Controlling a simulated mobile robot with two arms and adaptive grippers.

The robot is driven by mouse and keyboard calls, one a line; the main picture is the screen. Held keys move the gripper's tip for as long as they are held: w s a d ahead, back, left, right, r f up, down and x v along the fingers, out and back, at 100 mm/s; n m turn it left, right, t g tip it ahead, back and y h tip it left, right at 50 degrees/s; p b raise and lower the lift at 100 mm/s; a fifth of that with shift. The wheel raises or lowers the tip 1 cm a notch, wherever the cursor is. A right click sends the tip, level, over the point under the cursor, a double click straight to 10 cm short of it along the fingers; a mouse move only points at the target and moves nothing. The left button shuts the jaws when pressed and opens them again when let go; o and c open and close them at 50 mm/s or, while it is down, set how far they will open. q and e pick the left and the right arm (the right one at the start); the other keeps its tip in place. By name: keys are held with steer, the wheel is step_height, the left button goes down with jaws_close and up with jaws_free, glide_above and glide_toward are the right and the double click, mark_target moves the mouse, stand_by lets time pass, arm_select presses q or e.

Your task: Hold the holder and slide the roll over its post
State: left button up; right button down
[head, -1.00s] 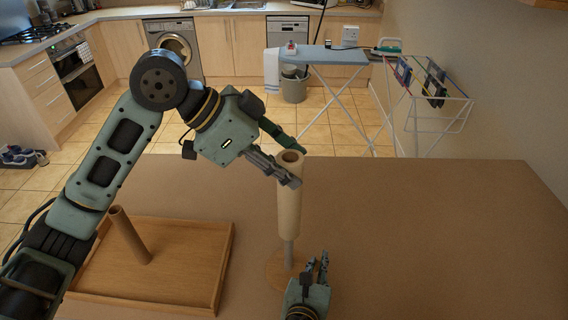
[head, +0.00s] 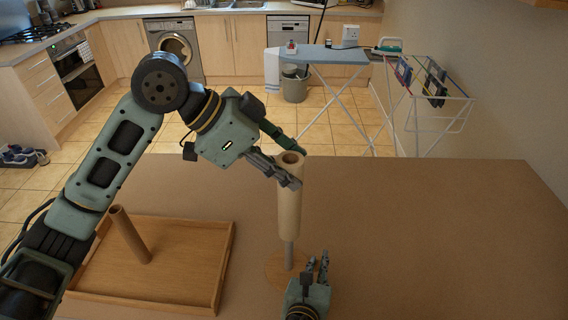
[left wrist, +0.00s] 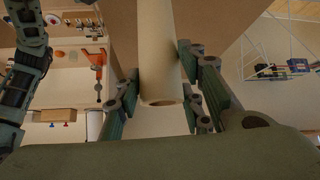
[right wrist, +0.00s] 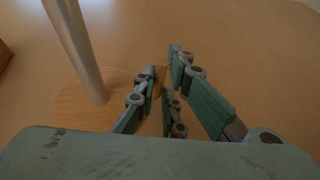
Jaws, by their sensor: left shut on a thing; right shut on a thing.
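The pale roll (head: 289,205) is upright in the head view, with its open top facing up. My left gripper (head: 294,167) is shut on it near the top; the roll's open end also shows between the fingers in the left wrist view (left wrist: 160,60). The holder is a round wooden base (head: 275,268) with a thin grey post (head: 289,254). The post's lower part shows under the roll, in line with it; its upper part is hidden behind or inside the roll.
A wooden tray (head: 228,262) with a leaning brown tube (head: 130,235) lies left on the table (head: 430,240). The table right of the holder is clear. An ironing board (head: 330,55) and drying rack (head: 440,105) stand beyond the table.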

mark_target(290, 200)
arm_select(q)
steer(key=shift+f, duration=1.45)
steer(key=shift+f, duration=0.5)
steer(key=shift+f, duration=0.5)
steer(key=shift+f, duration=0.35)
stand_by(0.4)
steer(key=shift+f, duration=0.7)
steer(key=shift+f, duration=0.15)
steer(key=shift+f, duration=0.85)
steer(key=shift+f, duration=0.35)
